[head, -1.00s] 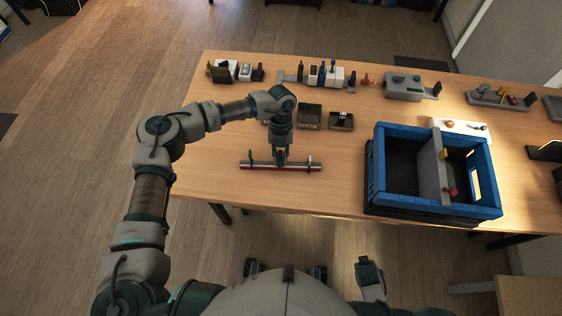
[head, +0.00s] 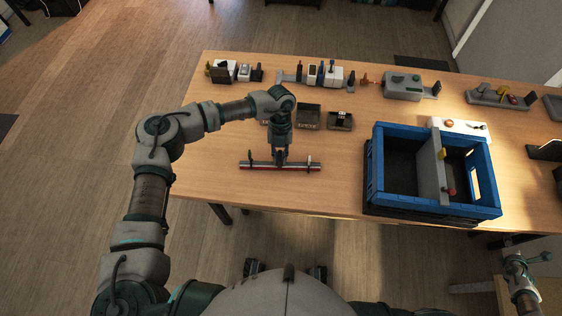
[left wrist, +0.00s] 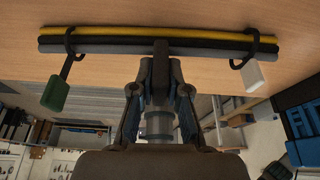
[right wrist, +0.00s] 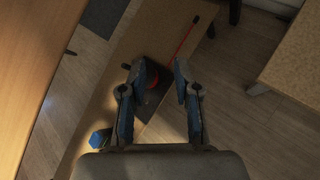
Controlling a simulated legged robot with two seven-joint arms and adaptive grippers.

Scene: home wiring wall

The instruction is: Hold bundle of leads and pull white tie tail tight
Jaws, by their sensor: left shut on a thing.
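The bundle of leads (head: 258,166) lies along the table's near edge, left of the blue crate. In the left wrist view it shows yellow, black and grey leads (left wrist: 110,41) side by side. A black tie loop sits near each end. The white tie tail (left wrist: 252,76) hangs from the right loop, and a green tail (left wrist: 55,93) hangs from the left one. My left gripper (head: 281,160) is shut on the middle of the bundle, between the ties. My right gripper (head: 528,260) is open and empty, off the table at lower right, far from the bundle; its fingers (right wrist: 160,75) are spread.
A blue crate (head: 375,185) with a grey divider stands right of the bundle. The tabletop between bundle and crate is clear. Below my right gripper is a wooden surface with a dark item.

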